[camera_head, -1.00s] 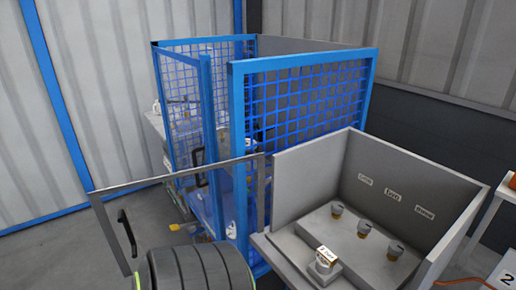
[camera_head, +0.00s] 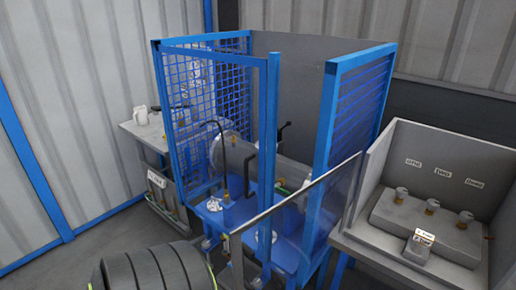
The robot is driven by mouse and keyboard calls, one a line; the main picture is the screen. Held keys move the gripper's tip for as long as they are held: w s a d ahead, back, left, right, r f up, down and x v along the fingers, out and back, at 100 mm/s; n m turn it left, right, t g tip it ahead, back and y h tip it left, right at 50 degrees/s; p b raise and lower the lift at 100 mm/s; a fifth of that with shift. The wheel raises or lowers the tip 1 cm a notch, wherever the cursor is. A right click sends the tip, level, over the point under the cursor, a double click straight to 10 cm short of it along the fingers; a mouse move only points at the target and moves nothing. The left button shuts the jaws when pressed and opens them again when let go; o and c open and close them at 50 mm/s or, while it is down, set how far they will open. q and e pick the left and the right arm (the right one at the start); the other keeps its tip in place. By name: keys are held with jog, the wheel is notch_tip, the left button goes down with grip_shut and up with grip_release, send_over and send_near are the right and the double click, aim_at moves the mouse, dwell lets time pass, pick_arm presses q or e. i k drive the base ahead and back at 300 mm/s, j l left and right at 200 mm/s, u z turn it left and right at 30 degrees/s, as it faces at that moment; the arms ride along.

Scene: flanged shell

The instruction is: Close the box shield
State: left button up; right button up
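The box shield is a clear panel in a thin grey frame (camera_head: 293,199). Its upper rail runs from the left side of the grey box (camera_head: 455,147) down and left across the front of the blue cage. The shield stands swung out from the box, and the box's front is open. Several small grey-topped knobs stand on the step inside the box, under labels on its back wall. Neither of my grippers shows in this view.
A blue mesh cage (camera_head: 340,120) stands left of the box, with a blue-framed door (camera_head: 272,130) and a black handle (camera_head: 253,168). A grey side table (camera_head: 145,133) stands behind it at left. Floor (camera_head: 105,228) is clear at left.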

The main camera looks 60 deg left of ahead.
aim_at(238, 247)
jog(key=j, duration=0.45)
jog(key=k+j+z, duration=0.15)
jog(key=j, duration=0.75)
jog(key=k+j+z, duration=0.1)
jog(key=j, duration=0.3)
jog(key=i+j, duration=0.15)
jog(key=j, duration=0.2)
jog(key=i+j+z, duration=0.1)
jog(key=j, duration=0.3)
jog(key=i, duration=0.05)
